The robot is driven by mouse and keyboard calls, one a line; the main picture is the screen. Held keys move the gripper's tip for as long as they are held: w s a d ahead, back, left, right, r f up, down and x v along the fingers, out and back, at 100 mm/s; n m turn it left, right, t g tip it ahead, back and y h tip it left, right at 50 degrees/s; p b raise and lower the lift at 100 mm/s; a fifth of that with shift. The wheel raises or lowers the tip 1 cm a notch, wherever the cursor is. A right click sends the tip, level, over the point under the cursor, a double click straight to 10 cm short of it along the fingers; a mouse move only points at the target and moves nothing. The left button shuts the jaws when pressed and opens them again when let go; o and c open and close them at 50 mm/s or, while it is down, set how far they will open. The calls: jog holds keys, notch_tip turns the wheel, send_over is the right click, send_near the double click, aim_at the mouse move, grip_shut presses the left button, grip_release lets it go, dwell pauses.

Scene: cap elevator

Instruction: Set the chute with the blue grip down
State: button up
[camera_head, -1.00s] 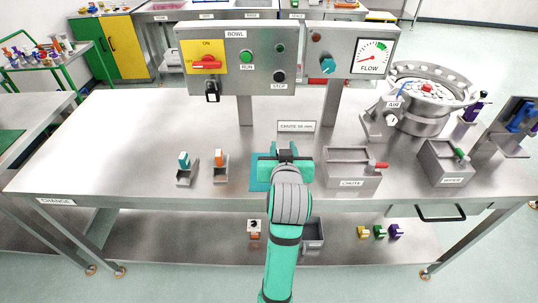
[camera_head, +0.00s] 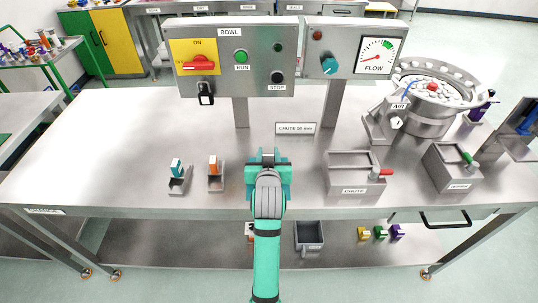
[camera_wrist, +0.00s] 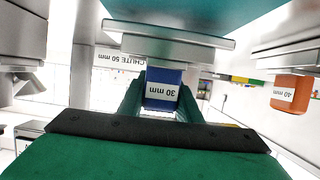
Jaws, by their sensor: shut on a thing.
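My gripper (camera_head: 267,160) is over the front middle of the table, right of the orange-grip chute. In the wrist view, which looks upside down, my fingers (camera_wrist: 161,108) are on either side of a blue grip (camera_wrist: 163,90) labelled "30 mm" and shut on it. The grey metal body (camera_wrist: 165,45) of this chute is joined to the grip. A teal surface (camera_wrist: 200,10) lies beyond the body. My arm hides the chute in the head view, so I cannot tell whether it touches the table.
The orange-grip chute (camera_head: 213,166), labelled "40 mm" in the wrist view (camera_wrist: 290,93), and a teal-grip one (camera_head: 177,169) stand to the left. The tray marked CHUTE (camera_head: 355,191), with a red handle, is on the right. A control panel (camera_head: 230,60) stands behind.

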jog(key=shift+f, duration=0.65)
jog(key=shift+f, duration=0.15)
jog(key=o, duration=1.2)
jog(key=shift+r, duration=0.2)
jog(key=v, duration=1.2)
jog(key=shift+f, duration=0.1)
